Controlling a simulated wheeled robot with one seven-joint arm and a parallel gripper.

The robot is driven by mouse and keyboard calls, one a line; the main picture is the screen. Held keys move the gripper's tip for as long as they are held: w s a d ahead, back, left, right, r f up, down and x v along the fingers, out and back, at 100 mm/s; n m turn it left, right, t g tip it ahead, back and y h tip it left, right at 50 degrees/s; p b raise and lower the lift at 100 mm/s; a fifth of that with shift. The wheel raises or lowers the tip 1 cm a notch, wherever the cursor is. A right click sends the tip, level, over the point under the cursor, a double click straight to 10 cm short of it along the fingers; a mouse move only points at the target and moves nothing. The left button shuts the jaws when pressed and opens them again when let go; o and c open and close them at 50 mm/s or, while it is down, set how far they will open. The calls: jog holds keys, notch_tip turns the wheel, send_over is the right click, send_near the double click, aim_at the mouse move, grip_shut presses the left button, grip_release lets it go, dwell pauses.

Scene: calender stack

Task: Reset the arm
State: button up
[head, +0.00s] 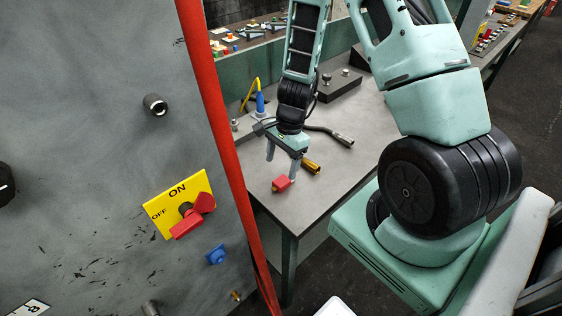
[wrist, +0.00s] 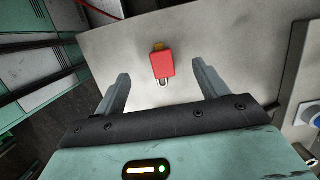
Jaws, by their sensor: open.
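My gripper (head: 283,166) is open and empty above the grey table. In the wrist view my gripper (wrist: 163,80) shows its two fingers spread wide apart. A small red padlock (wrist: 163,65) lies on the table (wrist: 235,45) beyond the fingertips, with bare space around it. In the head view the red padlock (head: 282,184) is just below and beside the fingertips, and nothing is held. The arm reaches down from above over the table.
A grey panel with a yellow ON/OFF plate (head: 206,186) and red switch handle (head: 193,217) stands at left, edged by a red post (head: 215,110). A brass cylinder (head: 311,167), a dark hose tool (head: 330,134), a blue-yellow item (head: 260,104) and a black box (head: 338,84) are on the table.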

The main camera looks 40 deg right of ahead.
dwell(0.5)
jog(key=s+a+r+n+t+h, duration=0.1)
jog(key=s+a+r+n, duration=0.1)
jog(key=r+n, duration=0.75)
jog(key=s+a+r+n+t+h, duration=0.2)
jog(key=s+a+r+n, duration=0.1)
jog(key=r+n, duration=0.65)
jog(key=s+a+n+g+b, duration=0.1)
jog(key=s+a+n, duration=0.2)
jog(key=s+a, duration=0.3)
jog(key=s+a+n+g+y+b, duration=0.1)
jog(key=s+a+n+g+b, duration=0.1)
jog(key=s+a, duration=0.5)
jog(key=a+n, duration=0.1)
jog(key=a, duration=0.4)
jog(key=shift+f, duration=0.25)
